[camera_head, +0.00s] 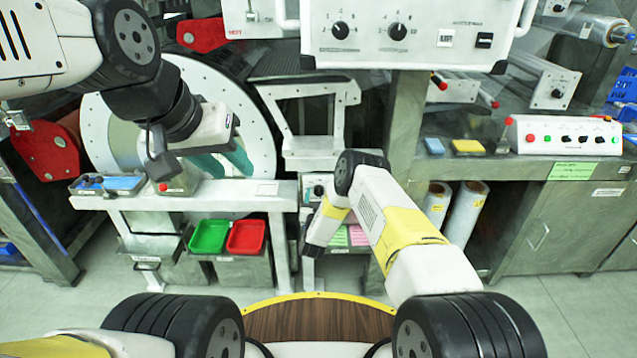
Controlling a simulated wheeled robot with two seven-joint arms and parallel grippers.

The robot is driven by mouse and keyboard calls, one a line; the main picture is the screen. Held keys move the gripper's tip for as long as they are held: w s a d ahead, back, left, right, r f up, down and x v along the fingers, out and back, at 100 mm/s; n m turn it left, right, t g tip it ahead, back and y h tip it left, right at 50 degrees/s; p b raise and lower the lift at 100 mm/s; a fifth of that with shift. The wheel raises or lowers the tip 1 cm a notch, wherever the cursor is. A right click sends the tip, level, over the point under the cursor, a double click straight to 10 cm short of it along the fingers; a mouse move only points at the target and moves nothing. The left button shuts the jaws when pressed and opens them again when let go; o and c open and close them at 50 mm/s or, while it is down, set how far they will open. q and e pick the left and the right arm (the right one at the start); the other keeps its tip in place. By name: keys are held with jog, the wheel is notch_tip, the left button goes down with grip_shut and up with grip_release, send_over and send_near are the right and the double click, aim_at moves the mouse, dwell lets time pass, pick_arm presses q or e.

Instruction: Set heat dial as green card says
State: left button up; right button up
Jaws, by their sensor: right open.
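A white control panel (440,35) at the top centre carries two black dials, a left dial (340,30) and a right dial (398,31). Their labels are too small to read, so I cannot tell which is the heat dial. A green card (572,171) is on the front of the right bench; its writing is unreadable. My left gripper (163,165) is in front of the large white drum ring, below and left of the panel; its jaws are unclear. My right gripper (313,243) is open and points down, low in the centre, well below the panel. Neither gripper touches a dial.
A white shelf (240,193) runs below the drum (262,130). A green tray (209,237) and a red tray (246,237) stand lower. A small white box with a dial (318,189) is near my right arm. A button console (565,135) stands on the right bench.

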jog(key=shift+w, duration=0.4)
grip_shut()
